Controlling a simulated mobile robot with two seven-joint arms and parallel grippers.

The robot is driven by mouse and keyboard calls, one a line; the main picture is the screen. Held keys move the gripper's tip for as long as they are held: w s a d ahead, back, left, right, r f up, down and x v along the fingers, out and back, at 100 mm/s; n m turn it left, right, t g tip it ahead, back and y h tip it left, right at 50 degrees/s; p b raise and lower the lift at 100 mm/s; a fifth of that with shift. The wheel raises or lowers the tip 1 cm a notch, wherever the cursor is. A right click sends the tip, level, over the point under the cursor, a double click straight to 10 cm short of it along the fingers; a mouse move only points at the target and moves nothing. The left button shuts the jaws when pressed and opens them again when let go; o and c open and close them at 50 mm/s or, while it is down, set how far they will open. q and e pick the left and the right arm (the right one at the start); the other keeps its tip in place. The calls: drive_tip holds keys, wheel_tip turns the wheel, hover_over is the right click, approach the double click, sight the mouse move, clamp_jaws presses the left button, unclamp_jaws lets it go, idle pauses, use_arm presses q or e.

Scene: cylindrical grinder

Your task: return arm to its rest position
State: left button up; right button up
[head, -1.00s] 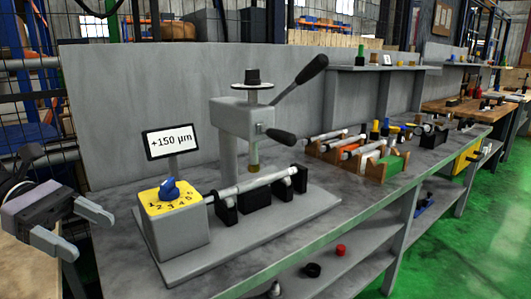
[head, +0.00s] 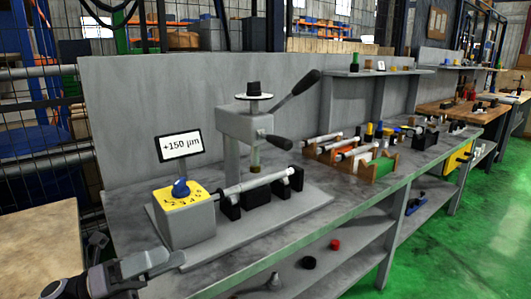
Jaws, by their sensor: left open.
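My left gripper (head: 137,251) is at the lower left of the head view, by the front left corner of the grey bench. It is open and I see nothing between its fingers. One finger reaches right, close to the press's base plate in the picture; I cannot tell whether they touch. The grey press fixture (head: 250,128) stands on the bench with a shaft (head: 252,184) lying across its black supports. A yellow dial box (head: 184,215) with a blue knob and a "+150 µm" sign (head: 180,146) stands at the left. My right gripper is out of view.
The grey bench (head: 350,198) runs to the back right, with racks of shafts (head: 350,150) on it. A lower shelf (head: 315,275) holds small parts. A table (head: 40,245) stands at the left, by a mesh fence. Green floor (head: 455,250) is clear at the right.

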use_arm(q)
drive_tip(key=s+a+f+n+t+y+p, duration=0.15)
drive_tip(key=f+n+t+y, duration=0.5)
drive_tip(key=n, duration=0.75)
drive_tip(key=s+f+n+t+y+p, duration=0.3)
drive_tip(key=f+n+t+y, duration=0.35)
drive_tip(key=n, duration=0.85)
drive_tip(key=s+a+f+n+g+y+p, duration=0.1)
drive_tip(key=s+f+n+g+y, duration=0.4)
drive_tip(key=s+f+n+g, duration=0.3)
drive_tip(key=s+f+n, duration=0.1)
drive_tip(key=s+f, duration=0.3)
drive_tip(key=s, duration=0.2)
drive_tip(key=shift+s+n+y+p, duration=0.15)
drive_tip(key=shift+n+y+p, duration=0.25)
